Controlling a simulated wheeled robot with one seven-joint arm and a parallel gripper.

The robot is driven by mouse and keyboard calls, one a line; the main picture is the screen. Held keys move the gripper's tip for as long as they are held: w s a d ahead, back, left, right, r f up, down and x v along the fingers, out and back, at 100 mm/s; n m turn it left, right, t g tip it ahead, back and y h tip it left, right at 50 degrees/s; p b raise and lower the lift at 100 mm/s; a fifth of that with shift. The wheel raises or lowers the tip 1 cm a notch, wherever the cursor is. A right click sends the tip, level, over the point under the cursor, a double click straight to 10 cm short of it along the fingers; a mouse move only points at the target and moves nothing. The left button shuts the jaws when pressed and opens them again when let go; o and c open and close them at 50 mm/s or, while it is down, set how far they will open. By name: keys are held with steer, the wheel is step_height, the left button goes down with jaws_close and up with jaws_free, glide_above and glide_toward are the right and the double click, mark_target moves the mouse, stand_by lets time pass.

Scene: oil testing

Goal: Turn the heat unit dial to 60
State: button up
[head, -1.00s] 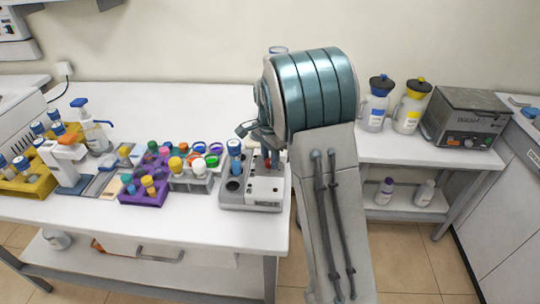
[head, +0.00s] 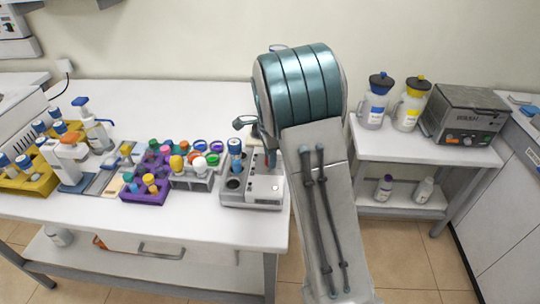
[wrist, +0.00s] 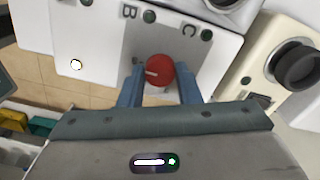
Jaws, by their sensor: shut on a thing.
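The heat unit (head: 265,194) is a light grey block at the right end of the white table, left of my arm in the head view. Its pale face (wrist: 80,38) fills the upper left of the wrist view, with letters B and C on a grey panel. The red dial (wrist: 161,67) sits on this panel, its white mark pointing left in the wrist view. My gripper (wrist: 158,82) has its two blue fingers shut on the dial, one on each side. No scale number is readable. In the head view my arm hides part of the unit.
A blue-capped bottle (head: 235,152) stands in the unit. Racks of capped tubes, including a purple rack (head: 148,192), crowd the table to the left. A side bench (head: 430,155) on the right holds two jugs and a grey box (head: 467,112).

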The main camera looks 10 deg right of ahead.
steer(key=shift+r, duration=0.1)
steer(key=o, duration=1)
steer(key=shift+c, duration=0.2)
step_height(320, 180, up, 14)
steer(key=s+f+n+t, duration=0.1)
steer(key=s+f+n, duration=0.1)
steer(key=s+n, duration=0.6)
steer(key=s+f+n+t, duration=0.2)
steer(key=s+n, duration=0.7)
steer(key=s, duration=1.1)
steer(key=shift+d, duration=0.15)
